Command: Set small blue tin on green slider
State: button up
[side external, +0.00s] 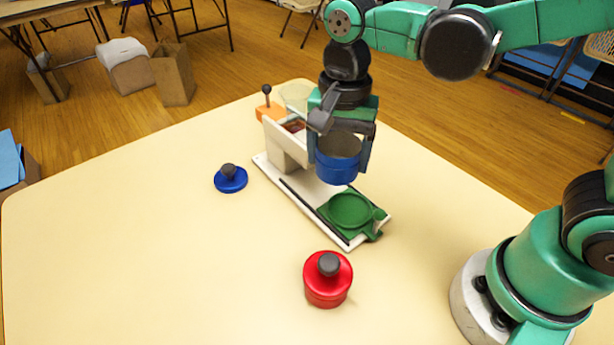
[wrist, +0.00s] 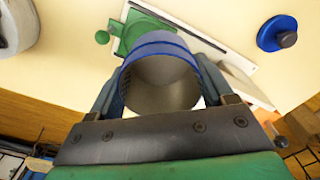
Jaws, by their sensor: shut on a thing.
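The small blue tin (side external: 338,161) is a round, open-topped blue can with a bare metal inside. My gripper (side external: 340,150) is shut on its sides and holds it upright above the white base. In the wrist view the tin (wrist: 160,80) sits between the fingers of my gripper (wrist: 160,100), its inside empty. The green slider (side external: 351,210) has a round dish and a small knob, and lies at the near end of the white base's track. In the wrist view the slider (wrist: 133,33) shows partly behind the tin. The tin and slider are apart.
The white base (side external: 289,172) carries an upright part at its far end, with an orange block and black-knobbed lever (side external: 267,110) behind. A blue lid with dark knob (side external: 231,179) lies left. A red tin with dark knob (side external: 328,279) stands in front.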

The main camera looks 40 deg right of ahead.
aim_at(360, 142)
jog(key=shift+s+d+f+m, duration=0.2)
jog(key=shift+s+d+f, duration=0.1)
jog(key=shift+d+f, duration=0.25)
jog(key=shift+s+d+f+m, duration=0.2)
jog(key=shift+s+d+f, duration=0.1)
jog(key=shift+d+f, duration=0.2)
jog(key=shift+s+d+f, duration=0.1)
jog(key=shift+f, duration=2.85)
jog(key=shift+f, duration=0.6)
jog(key=o, duration=1)
jog(key=shift+r, duration=0.1)
jog(key=shift+r, duration=5.4)
